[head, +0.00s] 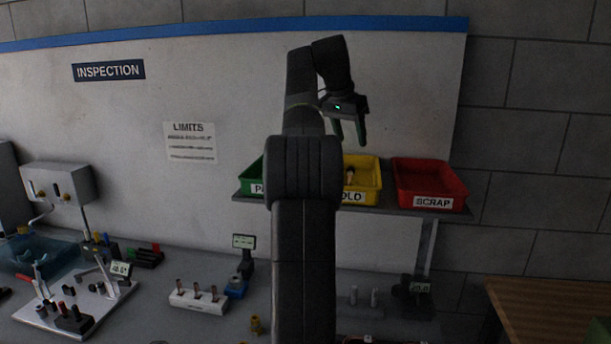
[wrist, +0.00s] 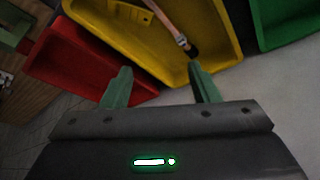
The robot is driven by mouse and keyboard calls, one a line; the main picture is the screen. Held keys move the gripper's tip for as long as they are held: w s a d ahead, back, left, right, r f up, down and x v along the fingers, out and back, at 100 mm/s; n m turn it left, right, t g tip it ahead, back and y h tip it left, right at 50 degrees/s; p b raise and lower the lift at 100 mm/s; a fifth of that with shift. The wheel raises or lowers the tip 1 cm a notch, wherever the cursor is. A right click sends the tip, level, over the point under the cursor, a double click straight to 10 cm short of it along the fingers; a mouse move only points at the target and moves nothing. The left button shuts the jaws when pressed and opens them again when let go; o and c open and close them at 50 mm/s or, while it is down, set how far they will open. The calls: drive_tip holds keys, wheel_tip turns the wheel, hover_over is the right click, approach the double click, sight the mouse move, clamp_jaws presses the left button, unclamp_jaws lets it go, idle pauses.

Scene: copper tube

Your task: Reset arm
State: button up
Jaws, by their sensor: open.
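My gripper (head: 350,132) is raised in front of the wall, above the shelf with the bins, with its fingers pointing down. In the wrist view my gripper (wrist: 160,88) has its two green fingers spread apart with nothing between them. A copper tube (wrist: 165,20) with a dark end lies in the yellow bin (wrist: 115,35), apart from the fingers. In the head view the tube's end (head: 350,176) shows inside the yellow bin (head: 366,170). My arm covers the left part of that bin and part of its label.
The red SCRAP bin (head: 430,182) stands right of the yellow one on the shelf (head: 398,210). A green bin (head: 250,180) is mostly behind my arm. Below, the bench holds a white rack (head: 198,298) with several copper pieces and a gauge fixture (head: 75,305) at left.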

drive_tip(key=x, duration=0.7)
drive_tip(key=shift+w+d+f, duration=0.1)
drive_tip(key=shift+f, duration=0.25)
drive_tip(key=shift+w+r, duration=0.1)
drive_tip(key=shift+r, duration=0.9)
